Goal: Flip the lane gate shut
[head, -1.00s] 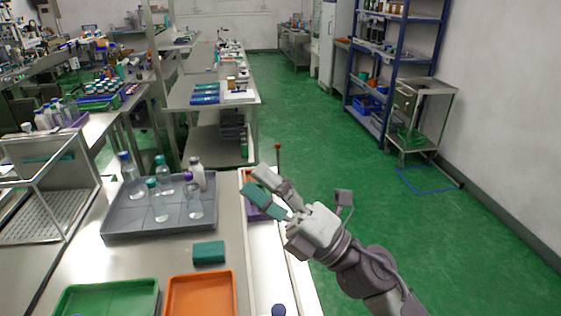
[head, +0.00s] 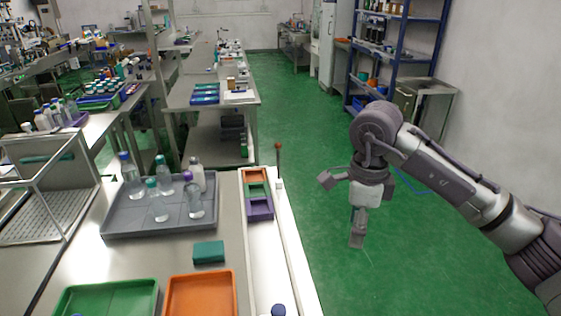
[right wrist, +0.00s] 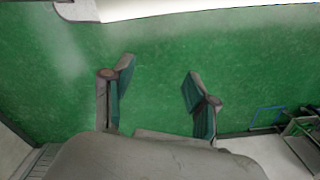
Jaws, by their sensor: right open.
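A narrow white lane (head: 262,238) runs along the right edge of the near bench. At its far end a thin rod with a red tip (head: 278,148) stands upright; it may be the lane gate's lever, but I cannot tell for sure. Orange, green and purple holders (head: 259,208) sit at the lane's far end. My right gripper (head: 357,238) points down over the green floor, right of the lane and apart from it. In the right wrist view its two fingers (right wrist: 158,86) are spread with nothing between them. My left gripper is not in view.
A grey tray (head: 160,222) with several bottles stands left of the lane. A green block (head: 209,252), an orange tray (head: 202,294) and a green tray (head: 107,299) lie nearer. A blue shelf (head: 395,55) stands at the back right. The floor between is clear.

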